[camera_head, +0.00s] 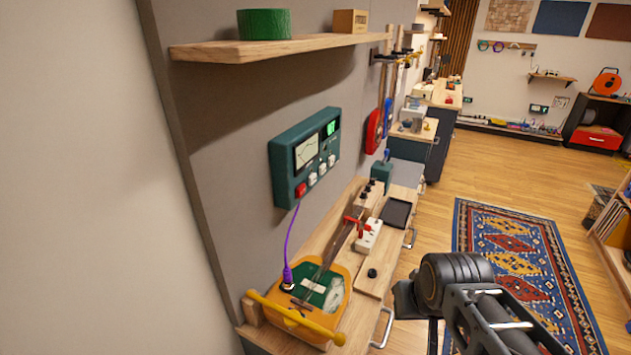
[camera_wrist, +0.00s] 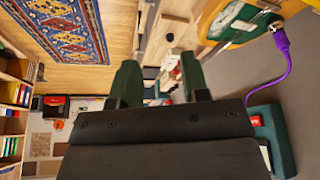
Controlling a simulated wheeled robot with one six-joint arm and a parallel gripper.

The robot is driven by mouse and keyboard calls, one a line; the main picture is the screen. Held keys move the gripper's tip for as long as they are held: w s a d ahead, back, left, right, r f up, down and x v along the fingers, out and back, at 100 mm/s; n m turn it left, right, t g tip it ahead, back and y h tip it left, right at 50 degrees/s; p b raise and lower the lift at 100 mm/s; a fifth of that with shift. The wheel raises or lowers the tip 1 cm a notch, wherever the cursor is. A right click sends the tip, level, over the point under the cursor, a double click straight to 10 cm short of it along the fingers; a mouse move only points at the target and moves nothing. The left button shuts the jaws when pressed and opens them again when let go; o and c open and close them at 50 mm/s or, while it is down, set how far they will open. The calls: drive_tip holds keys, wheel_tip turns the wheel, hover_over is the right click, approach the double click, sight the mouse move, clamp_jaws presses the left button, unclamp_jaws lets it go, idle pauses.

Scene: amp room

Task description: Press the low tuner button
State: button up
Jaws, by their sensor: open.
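The tuner is a teal box (camera_head: 287,160) on the grey wall panel, with a needle meter, a small green screen, a red knob or button (camera_head: 300,190) and a row of small white buttons (camera_head: 322,170) along its lower face. I cannot read which button is the low one. Part of the tuner, with its red piece, shows at the lower right of the wrist view (camera_wrist: 284,150). My gripper (camera_wrist: 162,82) is open and empty, its two dark green fingers apart and clear of the tuner. In the head view my arm is at the lower right; the fingers cannot be made out.
A purple cable (camera_head: 291,240) hangs from the tuner to a yellow-orange guitar (camera_head: 335,293) on the wooden bench below. A wooden shelf (camera_head: 330,45) juts out above the tuner. A white power strip (camera_head: 368,236) lies on the bench. Floor with a patterned rug (camera_head: 510,240) is open at right.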

clamp_jaws()
idle(1.4)
